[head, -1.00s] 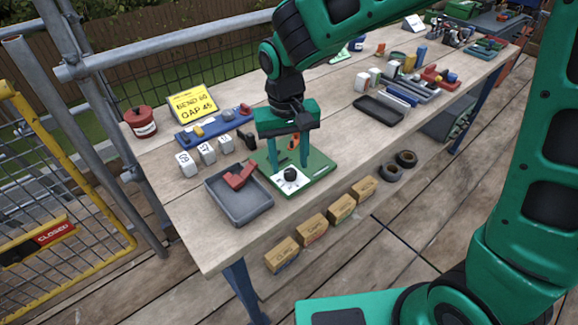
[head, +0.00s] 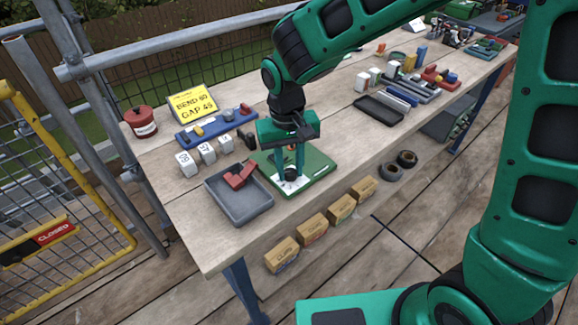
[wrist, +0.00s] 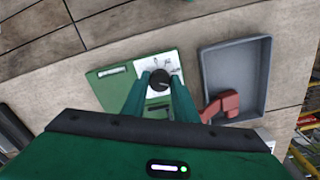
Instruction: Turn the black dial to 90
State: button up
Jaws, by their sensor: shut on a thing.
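The black dial (wrist: 160,79) sits on a white marked plate (wrist: 158,61) on a green board (wrist: 115,88). In the head view the dial (head: 291,175) shows low between my fingers, and the green board (head: 318,167) lies on the bench. My gripper (head: 290,176) points down over the board. In the wrist view my gripper (wrist: 160,82) has one finger on each side of the dial and is shut on it. Some marks on the plate show, but the dial's pointer and exact setting are too small to read.
A grey tray (head: 240,211) with a red part (head: 241,176) lies close left of the board. White numbered blocks (head: 207,153), a blue rack (head: 215,125) and a yellow sign (head: 192,103) stand behind. A black tray (head: 378,109) lies to the right.

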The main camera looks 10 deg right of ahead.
aim_at(289, 172)
jog(key=shift+n, duration=0.3)
jog(key=o, duration=1.1)
jog(key=shift+c, duration=0.2)
jog(key=shift+r, duration=0.1)
notch_tip(289, 172, up, 11)
jog(key=shift+a+f, duration=0.2)
